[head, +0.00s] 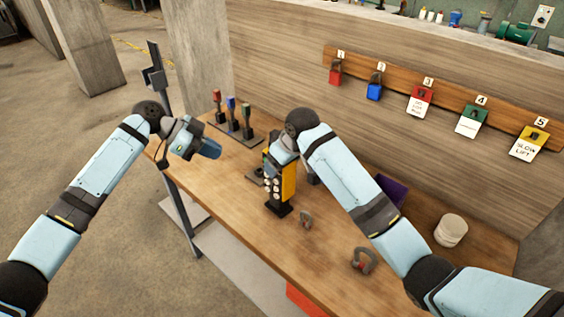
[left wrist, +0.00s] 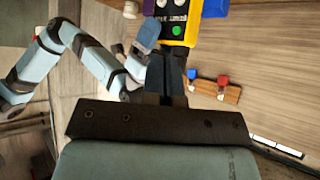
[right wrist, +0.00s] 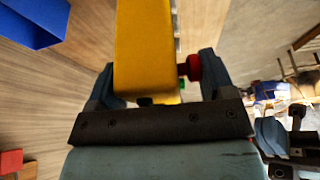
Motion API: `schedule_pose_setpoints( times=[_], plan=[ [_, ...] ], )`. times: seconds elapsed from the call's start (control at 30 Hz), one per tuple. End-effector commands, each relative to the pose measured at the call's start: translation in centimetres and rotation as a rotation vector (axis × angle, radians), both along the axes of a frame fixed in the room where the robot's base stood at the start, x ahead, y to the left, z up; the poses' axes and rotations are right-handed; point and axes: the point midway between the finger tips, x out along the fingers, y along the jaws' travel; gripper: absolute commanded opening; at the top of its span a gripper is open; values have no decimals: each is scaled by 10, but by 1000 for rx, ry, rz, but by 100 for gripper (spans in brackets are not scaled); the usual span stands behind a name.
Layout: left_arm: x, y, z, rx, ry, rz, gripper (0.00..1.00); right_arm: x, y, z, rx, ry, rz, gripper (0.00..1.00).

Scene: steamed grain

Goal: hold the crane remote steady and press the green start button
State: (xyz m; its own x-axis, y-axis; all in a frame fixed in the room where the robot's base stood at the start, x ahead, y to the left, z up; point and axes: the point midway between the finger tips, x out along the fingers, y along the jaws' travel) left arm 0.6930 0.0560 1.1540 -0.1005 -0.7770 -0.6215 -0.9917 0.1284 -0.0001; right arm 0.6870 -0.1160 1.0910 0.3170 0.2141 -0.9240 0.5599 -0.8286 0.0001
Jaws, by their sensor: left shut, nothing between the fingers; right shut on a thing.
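The yellow and black crane remote (head: 289,182) is upright above the wooden table, its button face turned left. My right gripper (head: 283,152) is shut on its upper part. In the right wrist view the remote's yellow body (right wrist: 143,45) sits between the fingers, with a red knob (right wrist: 192,67) and part of the green button (right wrist: 182,84) at its side. The left wrist view shows the green start button (left wrist: 176,29) on the remote's dark face. My left gripper (head: 207,149) is shut and empty, left of the remote and apart from it. Its closed fingertips (left wrist: 173,60) point toward the remote.
Two grey shackles (head: 363,261) and a pale round stack (head: 451,230) lie to the right. A numbered lock board (head: 445,100) hangs on the wall. A metal post (head: 168,150) stands left.

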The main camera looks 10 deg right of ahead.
Motion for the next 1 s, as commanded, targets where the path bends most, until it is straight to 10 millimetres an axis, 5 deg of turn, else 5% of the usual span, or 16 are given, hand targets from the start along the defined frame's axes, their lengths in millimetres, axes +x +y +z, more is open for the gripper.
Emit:
schedule_pose_setpoints(
  times=[0.53,1.0],
  plan=[
    [-1,-6,-5,-20,-3,21,0,0,-1,0,-1,-1,0,33],
    [-6,-81,-50,-498,-74,588,0,0,-1,0,-1,-1,0,33]
  ],
)
